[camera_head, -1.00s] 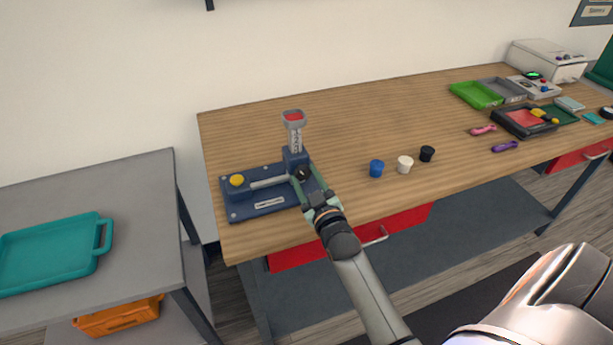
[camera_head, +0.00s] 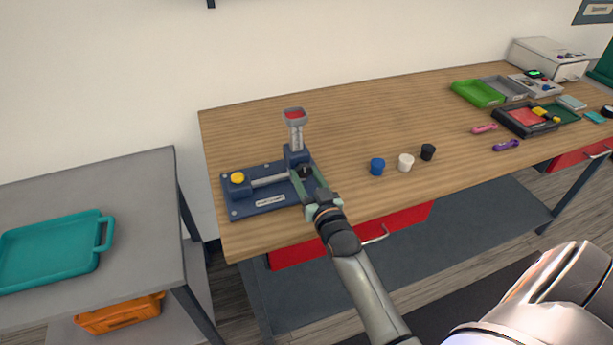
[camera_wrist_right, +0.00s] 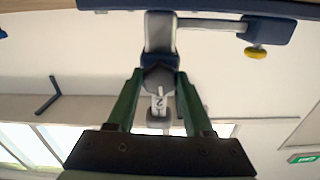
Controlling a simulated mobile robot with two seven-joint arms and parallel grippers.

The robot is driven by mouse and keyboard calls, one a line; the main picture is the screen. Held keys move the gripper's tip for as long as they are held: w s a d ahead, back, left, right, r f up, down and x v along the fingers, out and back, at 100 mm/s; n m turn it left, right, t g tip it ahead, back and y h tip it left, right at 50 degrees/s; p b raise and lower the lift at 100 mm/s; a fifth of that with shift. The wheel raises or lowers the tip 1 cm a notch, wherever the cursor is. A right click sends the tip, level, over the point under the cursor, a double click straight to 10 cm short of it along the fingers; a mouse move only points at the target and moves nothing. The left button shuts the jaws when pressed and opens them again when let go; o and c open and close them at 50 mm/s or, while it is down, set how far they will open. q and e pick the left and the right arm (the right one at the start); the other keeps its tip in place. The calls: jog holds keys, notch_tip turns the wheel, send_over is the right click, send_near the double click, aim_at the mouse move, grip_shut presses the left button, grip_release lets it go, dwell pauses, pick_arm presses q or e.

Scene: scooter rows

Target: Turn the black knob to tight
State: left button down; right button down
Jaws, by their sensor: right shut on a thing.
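The black knob (camera_head: 305,171) sits on the front of the blue clamp block (camera_head: 296,154) of a fixture on the wooden table. In the right wrist view the knob (camera_wrist_right: 159,78) is dark and lies between the two green fingers. My right gripper (camera_head: 308,178) reaches in from the front and is shut on the knob. The fingers partly cover it in both views, and I cannot read any tight mark. My left gripper is not in view.
The fixture's blue base (camera_head: 245,209) carries a horizontal rod and a yellow knob (camera_head: 237,178). Blue (camera_head: 377,166), white (camera_head: 405,162) and black (camera_head: 428,152) caps stand to the right. Trays and tools lie at the far right. A teal tray (camera_head: 50,257) rests on the grey side table.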

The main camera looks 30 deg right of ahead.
jog(key=shift+c, duration=1.5)
grip_release()
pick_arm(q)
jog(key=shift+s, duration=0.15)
pick_arm(e)
jog(key=shift+s, duration=0.1)
